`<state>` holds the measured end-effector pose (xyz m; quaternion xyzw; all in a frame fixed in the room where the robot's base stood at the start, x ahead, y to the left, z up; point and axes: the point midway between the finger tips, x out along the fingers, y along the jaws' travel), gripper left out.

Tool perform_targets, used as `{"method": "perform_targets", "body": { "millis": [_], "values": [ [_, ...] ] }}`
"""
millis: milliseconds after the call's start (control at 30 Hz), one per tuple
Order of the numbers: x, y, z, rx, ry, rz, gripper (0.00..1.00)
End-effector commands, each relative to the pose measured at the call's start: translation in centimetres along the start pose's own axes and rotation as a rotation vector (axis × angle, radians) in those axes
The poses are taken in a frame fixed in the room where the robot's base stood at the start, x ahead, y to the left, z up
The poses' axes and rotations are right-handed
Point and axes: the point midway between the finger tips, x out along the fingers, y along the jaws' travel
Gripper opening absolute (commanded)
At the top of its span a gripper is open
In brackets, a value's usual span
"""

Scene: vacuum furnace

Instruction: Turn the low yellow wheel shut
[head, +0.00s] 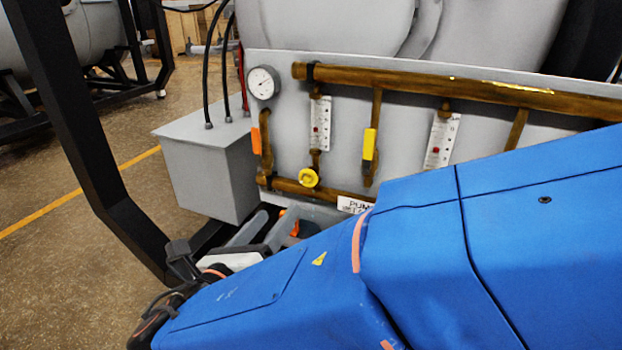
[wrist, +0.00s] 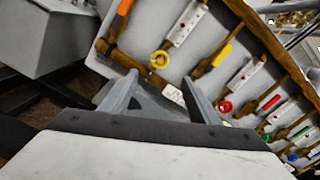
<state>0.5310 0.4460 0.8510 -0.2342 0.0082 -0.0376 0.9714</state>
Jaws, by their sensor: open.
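The low yellow wheel (head: 308,178) sits on the lower brown pipe of the grey panel, below a white flow gauge. In the wrist view the yellow wheel (wrist: 159,60) shows above and between my fingers, beyond their tips. My gripper (wrist: 163,88) is open and empty, with its two grey fingers apart and not touching the wheel. In the head view my gripper (head: 270,232) is low and left of the wheel, partly hidden by my blue arm.
A yellow lever handle (head: 370,144) and an orange one (head: 256,141) flank the wheel. A grey box (head: 210,165) stands at left with black cables. A black frame post (head: 85,130) rises nearby. A red wheel (wrist: 225,107) is further right on the panel.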

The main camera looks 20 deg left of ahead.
Motion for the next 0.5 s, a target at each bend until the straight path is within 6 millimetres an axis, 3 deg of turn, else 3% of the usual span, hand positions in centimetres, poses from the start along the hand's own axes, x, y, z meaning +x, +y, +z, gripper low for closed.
{"method": "perform_targets", "body": {
  "millis": [500],
  "values": [
    [8.3, -0.1, -0.1, 0.001, 0.003, -0.003, 0.56]
  ]
}}
